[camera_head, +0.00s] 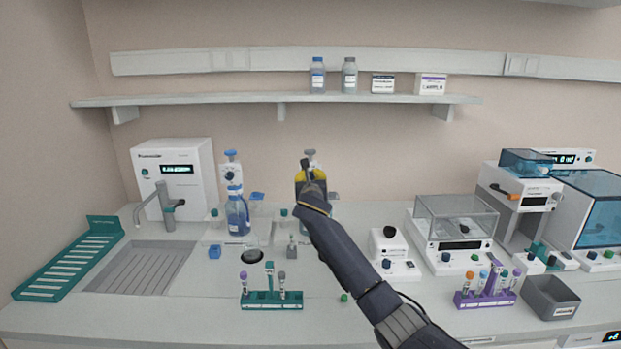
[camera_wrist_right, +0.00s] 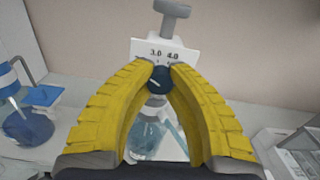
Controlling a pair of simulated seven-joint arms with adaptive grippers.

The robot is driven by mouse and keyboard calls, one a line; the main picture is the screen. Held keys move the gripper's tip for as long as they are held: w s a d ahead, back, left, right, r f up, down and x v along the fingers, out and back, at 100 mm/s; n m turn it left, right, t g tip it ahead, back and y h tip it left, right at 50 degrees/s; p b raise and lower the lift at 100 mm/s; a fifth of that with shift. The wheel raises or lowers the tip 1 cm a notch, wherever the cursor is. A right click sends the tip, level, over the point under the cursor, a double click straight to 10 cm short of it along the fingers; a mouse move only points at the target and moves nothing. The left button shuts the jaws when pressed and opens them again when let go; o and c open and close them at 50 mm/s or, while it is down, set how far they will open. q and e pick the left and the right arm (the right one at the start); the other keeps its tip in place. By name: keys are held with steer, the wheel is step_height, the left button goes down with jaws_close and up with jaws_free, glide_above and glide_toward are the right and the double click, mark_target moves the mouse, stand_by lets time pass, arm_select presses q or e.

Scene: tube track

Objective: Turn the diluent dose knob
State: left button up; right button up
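The diluent dose knob (camera_wrist_right: 160,79) is a small dark round knob under a white scale plate (camera_wrist_right: 165,50) reading 3.0 and 4.0, in the right wrist view. My right gripper (camera_wrist_right: 161,68) has its two yellow fingers curved inward, with the tips against either side of the knob, shut on it. Behind the fingers is a clear bottle (camera_wrist_right: 148,135) with bluish liquid. In the head view my right gripper (camera_head: 311,172) and arm hide the knob and most of this dispenser; its grey top (camera_head: 310,153) shows above. My left gripper is not in view.
A second dispenser bottle with blue liquid (camera_head: 238,215) stands to the left. A teal tube rack (camera_head: 272,304) is in front, with a purple tube rack (camera_head: 485,300) and grey bin (camera_head: 550,298) to the right. A balance (camera_head: 455,232) stands behind the purple rack.

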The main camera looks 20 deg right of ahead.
jaws_close()
steer(key=shift+f+m, duration=0.1)
steer(key=shift+m, duration=0.3)
steer(key=m, duration=0.4)
steer(key=shift+m, duration=0.4)
steer(key=m, duration=0.6)
steer(key=shift+a, duration=0.1)
steer(key=m, duration=0.6)
steer(key=shift+m, duration=0.4)
steer(key=m, duration=0.5)
steer(key=shift+m, duration=0.4)
